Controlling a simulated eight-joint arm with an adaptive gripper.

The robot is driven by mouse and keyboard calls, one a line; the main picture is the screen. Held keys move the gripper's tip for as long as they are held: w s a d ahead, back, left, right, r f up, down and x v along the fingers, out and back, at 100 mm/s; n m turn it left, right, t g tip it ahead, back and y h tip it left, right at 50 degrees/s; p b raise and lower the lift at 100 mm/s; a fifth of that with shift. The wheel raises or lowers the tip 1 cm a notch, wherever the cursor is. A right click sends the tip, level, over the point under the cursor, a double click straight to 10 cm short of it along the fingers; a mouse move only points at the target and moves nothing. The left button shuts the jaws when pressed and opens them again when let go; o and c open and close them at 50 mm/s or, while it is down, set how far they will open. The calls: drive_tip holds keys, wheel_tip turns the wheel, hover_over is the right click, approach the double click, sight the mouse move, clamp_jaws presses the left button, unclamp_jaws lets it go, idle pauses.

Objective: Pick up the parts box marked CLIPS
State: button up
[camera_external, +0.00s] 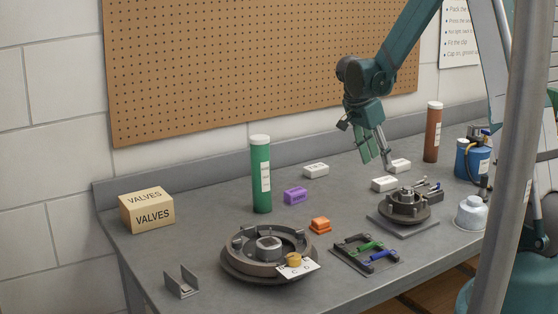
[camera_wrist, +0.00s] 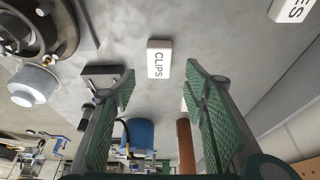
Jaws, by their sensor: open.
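The white parts box marked CLIPS (camera_wrist: 159,60) lies on the bench, its label readable in the wrist view, centred ahead of my fingertips. In the external view it appears to be the white box (camera_external: 384,184) behind the dark hub fixture. My gripper (camera_external: 376,160) is open and empty, pointing down above the bench, behind and a little left of that box. In the wrist view my gripper (camera_wrist: 161,72) has its green pads spread wide on either side of the box, apart from it. A second white box (camera_external: 400,166) stands just behind; my right finger mostly hides it in the wrist view.
Another white box (camera_external: 316,170), a purple box (camera_external: 295,196) and an orange box (camera_external: 320,225) lie to the left. The hub fixture (camera_external: 405,207) is in front. A brown tube (camera_external: 432,132) and blue canister (camera_external: 472,163) stand right; a green tube (camera_external: 261,174) stands left.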

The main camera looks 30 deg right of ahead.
sight(385, 180)
drive_tip(key=shift+x, duration=1.3)
drive_tip(key=shift+b+x, duration=0.45)
drive_tip(key=shift+x, duration=2.15)
drive_tip(key=shift+s, duration=0.15)
drive_tip(key=c, duration=1)
drive_tip(key=shift+r, duration=0.1)
drive_tip(key=shift+r+p, duration=0.6)
drive_tip(key=shift+r, duration=4.35)
